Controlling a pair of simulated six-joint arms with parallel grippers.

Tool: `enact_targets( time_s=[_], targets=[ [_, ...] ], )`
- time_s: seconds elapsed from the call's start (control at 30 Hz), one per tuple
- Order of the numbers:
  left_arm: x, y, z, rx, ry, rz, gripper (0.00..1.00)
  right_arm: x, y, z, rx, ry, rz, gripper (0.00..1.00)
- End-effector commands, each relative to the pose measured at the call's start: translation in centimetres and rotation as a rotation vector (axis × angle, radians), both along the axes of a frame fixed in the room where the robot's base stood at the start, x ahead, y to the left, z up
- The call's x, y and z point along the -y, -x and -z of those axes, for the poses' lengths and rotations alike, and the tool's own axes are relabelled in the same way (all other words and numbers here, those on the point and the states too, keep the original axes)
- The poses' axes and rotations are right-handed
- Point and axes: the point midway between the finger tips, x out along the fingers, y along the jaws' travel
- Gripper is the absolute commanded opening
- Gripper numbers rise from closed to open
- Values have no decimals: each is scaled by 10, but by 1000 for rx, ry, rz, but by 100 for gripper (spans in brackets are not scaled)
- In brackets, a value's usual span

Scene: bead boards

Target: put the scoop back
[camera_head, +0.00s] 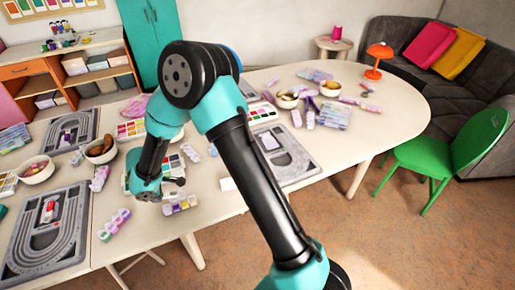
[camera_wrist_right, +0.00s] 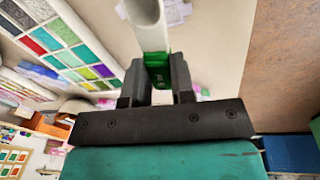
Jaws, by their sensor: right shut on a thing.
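My right arm crosses the middle of the head view, and its wrist end (camera_head: 146,186) is low over the near part of the table. In the right wrist view my right gripper (camera_wrist_right: 158,78) is shut on the green part of the scoop (camera_wrist_right: 157,58). The scoop's white, rounded part (camera_wrist_right: 146,14) extends away from the fingers to the top edge of that view, where it is cut off. I cannot make out the scoop in the head view. My left gripper is not in view.
A tray of coloured compartments (camera_wrist_right: 63,42) is left of the scoop in the right wrist view. Grey bead boards (camera_head: 52,235) (camera_head: 302,166), bowls (camera_head: 101,150) (camera_head: 330,91) and bead boxes (camera_head: 335,116) crowd the table (camera_head: 365,133). A green chair (camera_head: 432,156) stands at the right.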

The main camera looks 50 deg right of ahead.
Motion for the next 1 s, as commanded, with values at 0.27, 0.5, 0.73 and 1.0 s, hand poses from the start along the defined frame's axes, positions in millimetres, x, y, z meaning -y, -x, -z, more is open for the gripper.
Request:
enact_targets(
  time_s=[0.27,0.5,0.73,1.0],
  targets=[
    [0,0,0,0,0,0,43,24,-8,-36,6,5,468,2],
    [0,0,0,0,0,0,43,48,-8,-64,6,1,882,2],
    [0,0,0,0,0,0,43,104,-3,-76,-8,-4,1251,2],
    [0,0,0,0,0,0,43,185,7,-57,-27,-2,1358,2]
  ],
)
